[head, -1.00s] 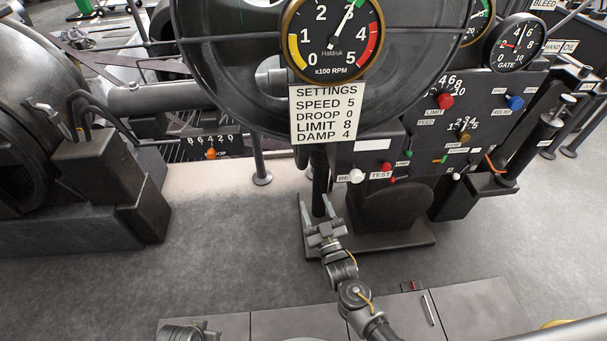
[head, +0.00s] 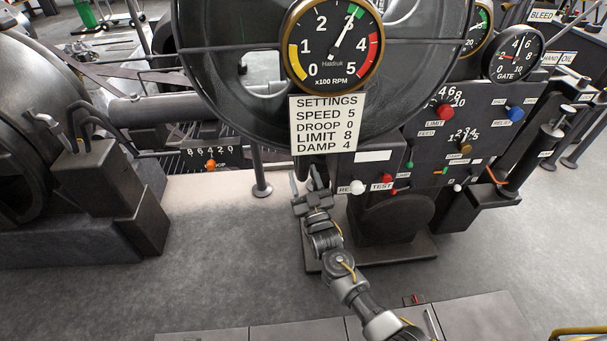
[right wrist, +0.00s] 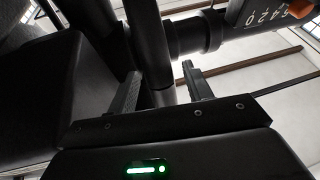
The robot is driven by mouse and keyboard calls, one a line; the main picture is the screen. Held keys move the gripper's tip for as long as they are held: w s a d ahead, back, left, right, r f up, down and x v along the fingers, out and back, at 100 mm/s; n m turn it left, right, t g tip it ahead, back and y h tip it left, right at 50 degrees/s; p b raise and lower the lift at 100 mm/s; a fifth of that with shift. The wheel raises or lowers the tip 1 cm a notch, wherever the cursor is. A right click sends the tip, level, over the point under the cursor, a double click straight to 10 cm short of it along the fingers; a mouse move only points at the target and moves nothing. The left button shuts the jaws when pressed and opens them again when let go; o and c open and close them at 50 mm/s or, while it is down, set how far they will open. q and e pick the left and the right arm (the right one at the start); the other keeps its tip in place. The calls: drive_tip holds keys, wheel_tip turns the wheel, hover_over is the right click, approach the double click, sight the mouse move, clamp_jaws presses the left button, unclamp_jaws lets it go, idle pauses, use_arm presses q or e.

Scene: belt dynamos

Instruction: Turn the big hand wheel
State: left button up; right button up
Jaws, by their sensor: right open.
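The big hand wheel (head: 228,118) is a large dark ring with thin spokes at the top of the head view. The round RPM gauge (head: 333,45) and the white settings card (head: 326,124) hide part of it. My right gripper (head: 304,177) is open below the wheel's lower rim, just under the card, with its fingers pointing up. In the right wrist view its two fingers (right wrist: 160,72) stand apart, with a dark post (right wrist: 150,35) showing between and beyond them. I see no contact with the wheel. My left gripper is not in view.
A control panel (head: 480,115) with coloured knobs stands to the right of the wheel. White and red knobs (head: 357,187) sit close to the right of my gripper. An orange knob (head: 211,165) sits on a scale at left. Open grey floor lies in front.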

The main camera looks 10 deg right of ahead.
drive_tip(key=shift+w+a+r, duration=0.1)
drive_tip(key=shift+w+r, duration=0.05)
drive_tip(key=shift+w, duration=0.3)
